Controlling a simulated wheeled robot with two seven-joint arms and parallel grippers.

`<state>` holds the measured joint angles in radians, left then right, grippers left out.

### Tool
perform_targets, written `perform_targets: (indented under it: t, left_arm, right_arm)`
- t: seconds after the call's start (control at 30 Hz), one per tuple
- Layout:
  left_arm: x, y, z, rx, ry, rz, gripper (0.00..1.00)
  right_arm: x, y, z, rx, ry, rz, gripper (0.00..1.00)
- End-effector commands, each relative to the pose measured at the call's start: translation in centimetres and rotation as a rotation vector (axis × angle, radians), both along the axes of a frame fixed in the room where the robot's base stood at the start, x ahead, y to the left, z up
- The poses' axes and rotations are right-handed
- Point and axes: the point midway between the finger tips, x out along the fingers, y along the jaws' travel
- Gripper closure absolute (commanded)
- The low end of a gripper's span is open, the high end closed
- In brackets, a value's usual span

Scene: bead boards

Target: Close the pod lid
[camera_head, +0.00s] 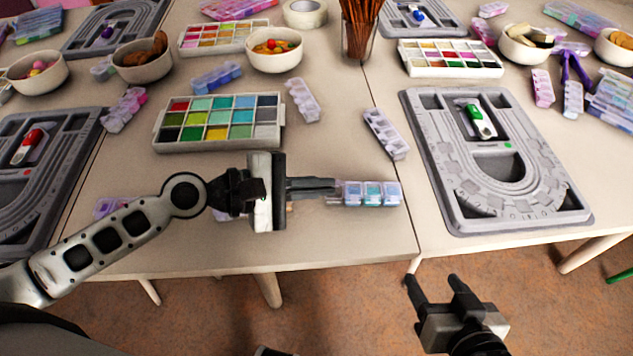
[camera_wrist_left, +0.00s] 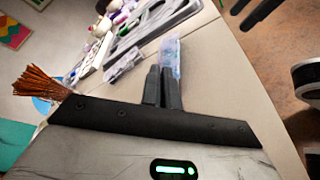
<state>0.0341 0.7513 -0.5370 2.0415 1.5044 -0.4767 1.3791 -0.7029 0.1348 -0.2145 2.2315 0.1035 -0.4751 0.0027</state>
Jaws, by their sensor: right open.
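A small translucent blue-purple pod strip (camera_head: 371,194) with several compartments lies near the front edge of the left table. It also shows in the left wrist view (camera_wrist_left: 171,52), just beyond my fingers. My left gripper (camera_head: 334,187) comes in from the left, its fingertips at the pod's left end. In the left wrist view its fingers (camera_wrist_left: 162,70) are side by side with almost no gap. I cannot tell whether they touch the pod, and the lid at that end is partly hidden and unclear. My right gripper (camera_head: 434,282) is open and empty, in front of the table edge.
A grey bead board (camera_head: 577,214) lies to the right across the table seam. Behind the pod are another pod strip (camera_head: 386,134) and a paint-like bead tray (camera_head: 160,146). A glass of brown sticks (camera_head: 359,45) stands at the back.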

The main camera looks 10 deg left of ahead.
Motion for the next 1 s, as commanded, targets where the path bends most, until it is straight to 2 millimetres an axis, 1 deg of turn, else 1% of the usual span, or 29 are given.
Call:
perform_targets:
  t: [0.27, 0.3, 0.37, 0.4, 0.83, 0.93, 1.0]
  left_arm:
    - [0.0, 0.0, 0.0, 0.0, 0.0, 0.0, 1.0]
    - [0.0, 0.0, 0.0, 0.0, 0.001, 0.0, 0.95]
    - [0.0, 0.0, 0.0, 0.0, 0.001, 0.0, 0.78]
    - [0.0, 0.0, 0.0, 0.0, 0.001, 0.0, 0.75]
    - [0.0, 0.0, 0.0, 0.0, 0.001, 0.0, 0.75]
    - [-0.3, 0.5, 0.0, 0.001, 0.002, 0.001, 0.75]
    - [-0.6, 1.2, 0.1, 0.002, 0.003, 0.001, 0.75]
  right_arm:
    - [-0.1, 0.0, -0.1, 0.0, 0.003, 0.001, 0.39]
    - [-0.1, 0.0, -0.1, 0.0, 0.004, 0.001, 0.39]
    - [-0.1, 0.0, -0.1, -0.001, 0.005, 0.002, 0.39]
    - [-0.2, 0.0, -0.1, 0.0, 0.005, 0.001, 0.39]
    - [-0.2, 0.0, -0.2, -0.001, 0.008, 0.003, 0.39]
    - [-0.2, 0.0, -0.4, -0.001, 0.008, 0.003, 0.39]
    - [-0.2, 0.0, -0.6, -0.002, 0.007, 0.003, 0.39]
